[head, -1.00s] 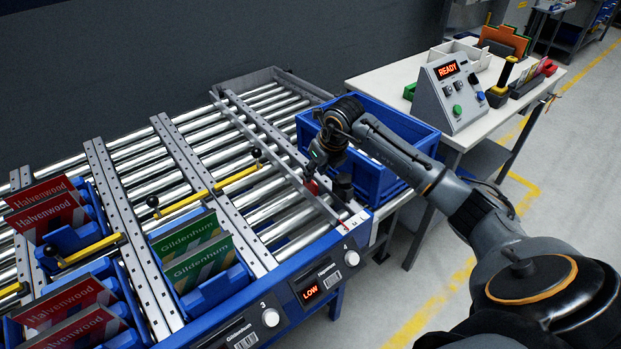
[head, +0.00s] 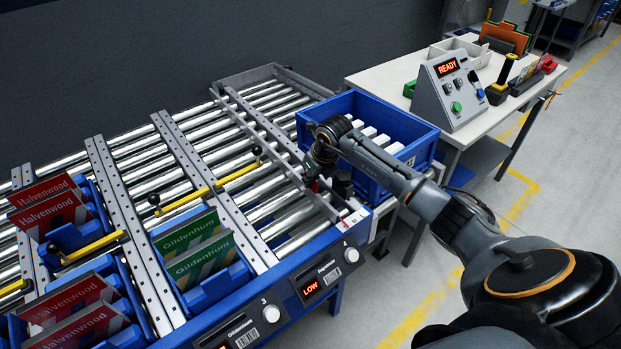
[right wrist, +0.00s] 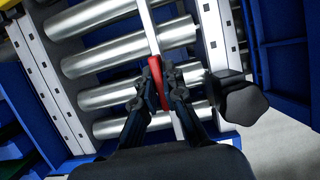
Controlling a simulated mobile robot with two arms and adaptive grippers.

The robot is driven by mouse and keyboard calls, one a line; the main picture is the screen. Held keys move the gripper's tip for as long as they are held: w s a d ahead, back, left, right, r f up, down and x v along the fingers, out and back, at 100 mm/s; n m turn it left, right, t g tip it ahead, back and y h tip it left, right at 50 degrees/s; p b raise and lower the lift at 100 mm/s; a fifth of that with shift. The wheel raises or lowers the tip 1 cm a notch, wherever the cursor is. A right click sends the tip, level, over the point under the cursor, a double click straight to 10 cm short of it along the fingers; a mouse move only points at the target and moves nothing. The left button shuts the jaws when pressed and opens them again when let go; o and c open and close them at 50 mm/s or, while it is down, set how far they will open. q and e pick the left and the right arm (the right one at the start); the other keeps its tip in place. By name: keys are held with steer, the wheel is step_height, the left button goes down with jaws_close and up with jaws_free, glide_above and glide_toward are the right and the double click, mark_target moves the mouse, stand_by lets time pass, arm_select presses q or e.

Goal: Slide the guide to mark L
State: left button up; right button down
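The guide is a thin pale bar (right wrist: 151,34) running lengthwise over the rollers of the right-hand lane. Its near end (head: 325,207) lies by a small white scale (head: 352,217) with a red mark on the front rail; the letters are too small to read surely. My right gripper (right wrist: 162,84) is at the guide's red grip (right wrist: 133,86), fingers closed in around it. In the head view the right gripper (head: 315,176) is partly hidden by its own wrist. A black knob (right wrist: 243,101) stands just right of the gripper. My left gripper is out of view.
A blue tote (head: 408,133) with several white boxes stands close right of the lane. Perforated divider rails (head: 205,175) and yellow bars (head: 240,174) lie left. Blue bins with green Gildenhum packs (head: 201,263) and red Halvenwood packs (head: 50,208) fill other lanes. A READY console (head: 448,95) stands behind.

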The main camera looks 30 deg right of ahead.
steer(key=d+b, duration=0.2)
steer(key=d, duration=0.1)
steer(key=d+b, duration=0.1)
steer(key=d, duration=0.1)
steer(key=shift+w+d+f, duration=0.15)
steer(key=shift+w+d, duration=0.1)
steer(key=shift+d, duration=0.3)
steer(key=shift+r, duration=0.2)
steer(key=c, duration=1.4)
jaws_free()
steer(key=shift+c, duration=0.2)
steer(key=v, duration=1.2)
